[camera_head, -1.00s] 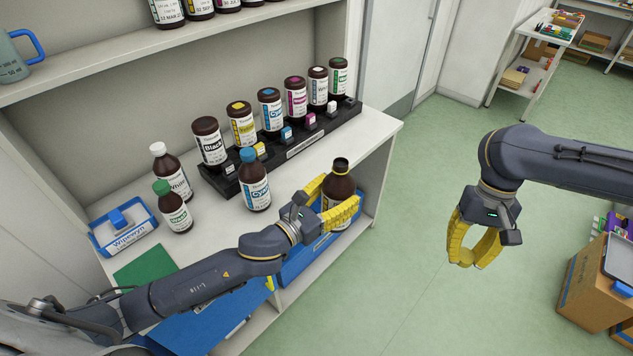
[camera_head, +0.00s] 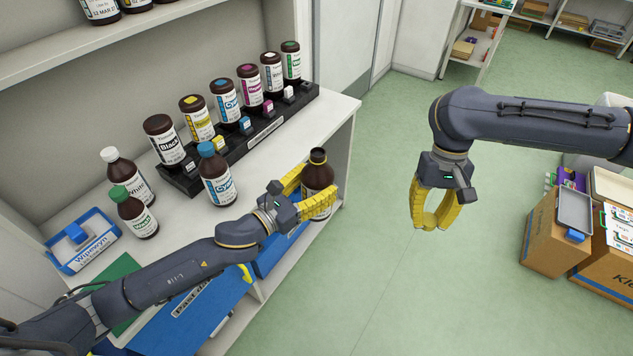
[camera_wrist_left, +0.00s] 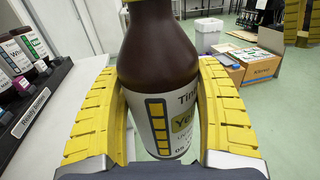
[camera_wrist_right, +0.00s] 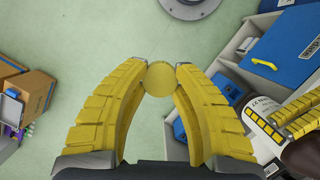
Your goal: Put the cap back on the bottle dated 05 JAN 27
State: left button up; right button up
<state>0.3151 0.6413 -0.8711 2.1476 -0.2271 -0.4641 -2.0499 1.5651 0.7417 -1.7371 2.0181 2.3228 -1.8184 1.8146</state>
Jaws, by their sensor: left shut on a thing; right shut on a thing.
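My left gripper (camera_head: 319,184) is shut around the brown bottle (camera_head: 318,172), held upright at the counter's front right edge. In the left wrist view, the bottle (camera_wrist_left: 160,50) has a white label with a yellow block, "Ye" lettering and a date starting "05"; the rest is cut off. Its top is outside that view. In the head view its neck shows a dark top with a yellow ring. My right gripper (camera_head: 428,226) hangs over the floor, to the right of the bottle. Its fingertips are shut on a round yellow cap (camera_wrist_right: 158,79), seen in the right wrist view.
A row of capped bottles stands in a black rack (camera_head: 250,140) at the back of the counter. A blue-capped bottle (camera_head: 216,180), a white-capped bottle (camera_head: 128,178) and a green-capped bottle (camera_head: 134,215) stand in front. Cardboard boxes (camera_head: 550,235) sit at right. Space between the grippers is clear.

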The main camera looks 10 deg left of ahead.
aim_at(317, 154)
jog(key=w+a+r, duration=0.3)
jog(key=a, duration=0.3)
jog(key=w+a+r, duration=0.2)
jog(key=a+r, duration=0.2)
jog(key=a, duration=0.2)
jog(key=shift+w+r+n, duration=0.15)
jog(key=shift+w+n, duration=0.25)
jog(key=w+a+r+m, duration=0.1)
jog(key=a+r, duration=0.2)
jog(key=a, duration=0.1)
jog(key=w+a+r, duration=0.1)
jog(key=a+r, duration=0.2)
jog(key=a, duration=0.1)
jog(key=w+a+r+m, duration=0.1)
jog(key=a+r, duration=0.2)
jog(key=a, duration=0.2)
jog(key=shift+a+m, duration=0.1)
jog(key=shift+m, duration=0.2)
jog(key=shift+w+r+m+y, duration=0.1)
jog(key=shift+w+m+y, duration=0.05)
jog(key=shift+m+y, duration=0.15)
jog(key=shift+f, duration=2.05)
jog(key=shift+f, duration=0.85)
